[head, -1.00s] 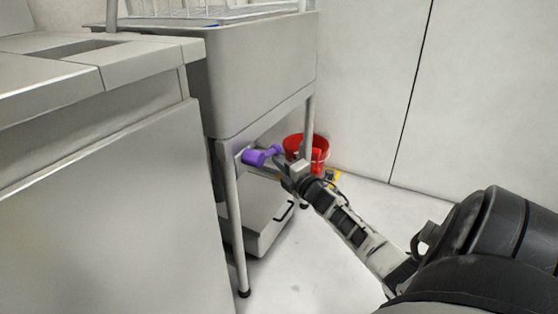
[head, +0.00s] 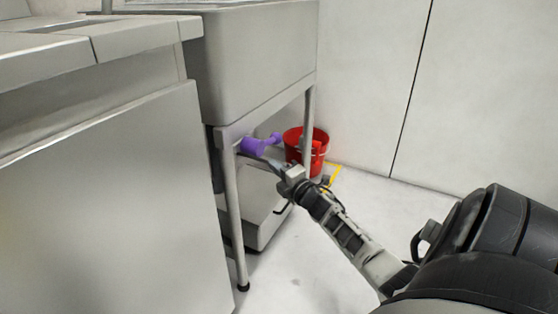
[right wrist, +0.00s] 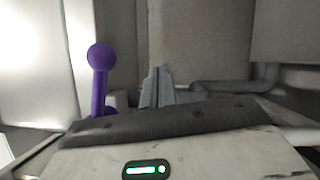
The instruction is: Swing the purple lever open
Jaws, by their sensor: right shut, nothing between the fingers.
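The purple lever (head: 254,147) is mounted under the sink, behind the front leg of its stand. Its arm points right and ends in a round knob. In the right wrist view the lever (right wrist: 98,88) stands upright on the left, with its ball knob at the top. My right gripper (head: 273,164) is just below and in front of the lever in the head view. In the right wrist view its fingers (right wrist: 158,86) are together and empty, to the right of the lever with a gap between. My left gripper is not in view.
The steel sink (head: 262,55) stands on legs above the lever. A grey box-like unit (head: 262,210) sits beneath it. A red bucket (head: 305,150) stands behind my right gripper. A grey pipe (right wrist: 235,86) shows right of the fingers. A counter (head: 100,200) fills the left; floor at right is clear.

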